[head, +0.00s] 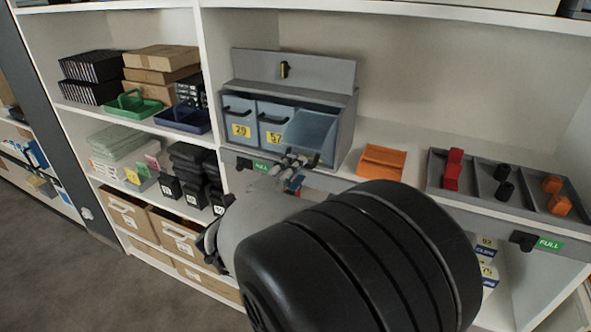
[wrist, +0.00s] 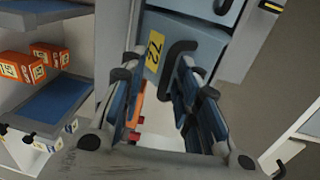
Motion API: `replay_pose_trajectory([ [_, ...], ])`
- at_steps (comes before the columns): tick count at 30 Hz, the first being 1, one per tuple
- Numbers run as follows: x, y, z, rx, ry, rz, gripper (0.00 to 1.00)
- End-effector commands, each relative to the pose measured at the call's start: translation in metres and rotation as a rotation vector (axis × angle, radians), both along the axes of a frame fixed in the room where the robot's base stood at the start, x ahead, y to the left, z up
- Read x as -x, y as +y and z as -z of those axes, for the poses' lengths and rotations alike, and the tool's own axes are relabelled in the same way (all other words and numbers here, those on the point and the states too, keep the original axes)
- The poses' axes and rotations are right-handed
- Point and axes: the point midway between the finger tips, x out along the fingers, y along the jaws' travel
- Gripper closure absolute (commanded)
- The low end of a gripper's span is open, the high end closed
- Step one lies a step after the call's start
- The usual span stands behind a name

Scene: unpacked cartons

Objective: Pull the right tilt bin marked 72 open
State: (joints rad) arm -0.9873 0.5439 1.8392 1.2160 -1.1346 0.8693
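The grey tilt-bin cabinet (head: 346,135) stands on the shelf in the head view. Its right bin (head: 310,130) leans outward, with its open top showing. The number is hidden there, but the wrist view shows the bin front (wrist: 202,42) with a yellow 72 label (wrist: 155,52) and a black handle (wrist: 183,47). My gripper (head: 292,161) is at the lower front of this bin. In the wrist view my gripper's fingers (wrist: 160,95) are apart, with the handle between them, closer to the right finger. I cannot tell whether they touch it.
Bins marked 29 (head: 240,120) and 57 (head: 273,125) sit upright to the left. An orange tray (head: 381,162) stands close to the cabinet's right. A dark divided tray (head: 482,190) with red, black and orange pieces is farther right. My arm covers the lower middle.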

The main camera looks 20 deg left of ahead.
Motion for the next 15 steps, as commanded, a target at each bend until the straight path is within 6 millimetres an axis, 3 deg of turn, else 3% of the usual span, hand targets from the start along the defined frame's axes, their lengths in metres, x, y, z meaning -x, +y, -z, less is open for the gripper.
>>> replay_pose_trajectory([
  [6,0.039,0.002,-0.003,0.002,0.002,-0.004,0.70],
  [15,0.056,0.002,-0.004,0.002,0.002,0.000,0.70],
])
